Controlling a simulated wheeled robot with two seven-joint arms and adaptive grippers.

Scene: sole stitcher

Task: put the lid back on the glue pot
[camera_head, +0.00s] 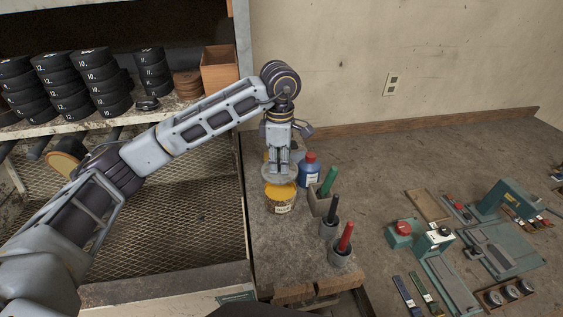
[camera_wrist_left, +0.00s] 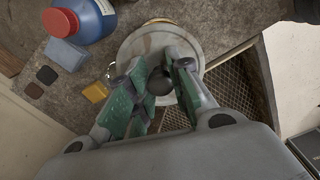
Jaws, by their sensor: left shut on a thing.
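The glue pot (camera_head: 282,207) stands on the bench with its label facing me. Its yellow top shows below the lid's near edge. The round grey lid (camera_head: 267,176) hangs just above the pot, over its far part in the head view; I cannot tell whether they touch. My left gripper (camera_head: 281,166) points down and is shut on the lid's dark knob. In the left wrist view the gripper (camera_wrist_left: 158,84) has its green pads on either side of the knob, and the lid (camera_wrist_left: 132,48) covers nearly all of the pot. My right gripper is not in view.
A blue bottle with a red cap (camera_head: 310,169) stands close to the pot's right. A grey holder (camera_head: 319,203) and cups with green, black and red-handled tools (camera_head: 344,238) follow along the bench. Left is a mesh-floored bay (camera_head: 190,220). Teal machines (camera_head: 500,245) lie right.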

